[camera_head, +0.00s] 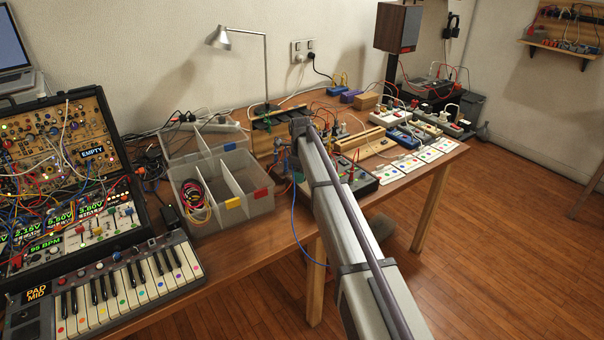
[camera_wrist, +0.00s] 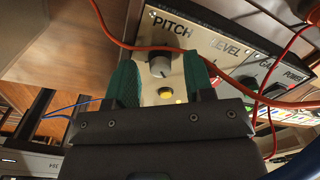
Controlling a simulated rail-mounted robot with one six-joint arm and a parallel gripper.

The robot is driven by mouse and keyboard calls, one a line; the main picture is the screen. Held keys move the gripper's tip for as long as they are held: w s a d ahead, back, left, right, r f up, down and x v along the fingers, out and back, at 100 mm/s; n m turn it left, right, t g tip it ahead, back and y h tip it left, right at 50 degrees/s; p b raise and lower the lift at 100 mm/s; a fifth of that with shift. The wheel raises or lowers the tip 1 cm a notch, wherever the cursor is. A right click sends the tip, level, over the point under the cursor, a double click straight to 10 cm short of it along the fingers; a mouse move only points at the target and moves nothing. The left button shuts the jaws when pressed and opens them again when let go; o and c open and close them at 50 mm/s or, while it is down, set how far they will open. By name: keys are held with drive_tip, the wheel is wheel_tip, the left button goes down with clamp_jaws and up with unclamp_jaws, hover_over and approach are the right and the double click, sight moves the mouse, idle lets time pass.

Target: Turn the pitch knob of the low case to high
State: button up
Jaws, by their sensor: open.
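The low case (camera_head: 362,187) lies on the table, partly hidden behind my arm in the head view. Its pale panel (camera_wrist: 205,40) fills the top of the wrist view. A yellow button (camera_wrist: 166,94) shows below the knob.
A red cable (camera_wrist: 122,45) crosses the panel just above the pitch knob. LEVEL, GAIN and POWER labels lie to the right. In the head view, a grey divided bin (camera_head: 215,195) and a keyboard (camera_head: 110,285) stand left; patch cables hang around my arm.

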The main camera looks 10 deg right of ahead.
wheel_tip(320, 180, up, 10)
drive_tip(key=p, duration=0.9)
drive_tip(key=shift+s, duration=0.15)
drive_tip(key=shift+a+r, duration=0.1)
drive_tip(key=s+n, duration=2.5)
drive_tip(key=s, duration=1.6)
wheel_tip(320, 180, down, 11)
drive_tip(key=b, duration=1.1)
drive_tip(key=shift+w+f, duration=0.2)
drive_tip(key=shift+w, duration=0.25)
